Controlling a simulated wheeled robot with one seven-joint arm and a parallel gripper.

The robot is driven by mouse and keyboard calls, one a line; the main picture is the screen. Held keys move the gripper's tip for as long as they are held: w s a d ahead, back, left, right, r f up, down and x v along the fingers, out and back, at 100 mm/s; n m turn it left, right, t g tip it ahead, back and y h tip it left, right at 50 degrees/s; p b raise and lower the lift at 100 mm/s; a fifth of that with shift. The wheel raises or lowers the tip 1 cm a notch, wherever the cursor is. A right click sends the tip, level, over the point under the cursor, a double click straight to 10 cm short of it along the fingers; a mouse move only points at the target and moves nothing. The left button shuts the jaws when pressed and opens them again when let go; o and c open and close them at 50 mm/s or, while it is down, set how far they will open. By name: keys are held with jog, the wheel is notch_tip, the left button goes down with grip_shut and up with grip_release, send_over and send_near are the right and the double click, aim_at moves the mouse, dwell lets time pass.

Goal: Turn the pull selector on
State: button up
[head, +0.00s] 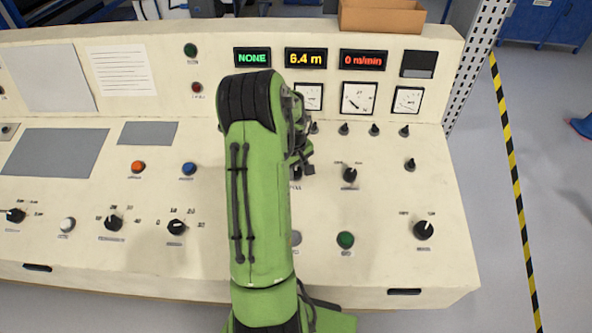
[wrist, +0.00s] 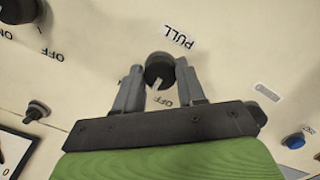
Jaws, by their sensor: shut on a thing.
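The pull selector (wrist: 158,68) is a round black knob with a pale pointer mark, under the label PULL in the wrist view. An OFF label shows beside it; its other position label is largely hidden. My gripper (wrist: 159,78) has one finger on each side of the knob and is shut on it. In the head view the knob (head: 296,173) shows only in part beside my green arm, which hides much of that area. The pointer mark in the wrist view slants towards the OFF side.
The cream console (head: 400,200) carries other knobs close by, such as a black selector (head: 349,175) to the right and a green button (head: 345,240) nearer the front. Displays (head: 306,58) and dials stand on the back panel. A blue button (head: 188,169) lies left of my arm.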

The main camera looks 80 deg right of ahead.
jog(key=m, duration=0.5)
jog(key=shift+m+b, duration=0.4)
dwell(0.4)
jog(key=o, duration=1.1)
jog(key=shift+c, duration=0.2)
notch_tip(320, 180, up, 16)
jog(key=a+p, duration=0.2)
jog(key=shift+s+a+f, duration=0.15)
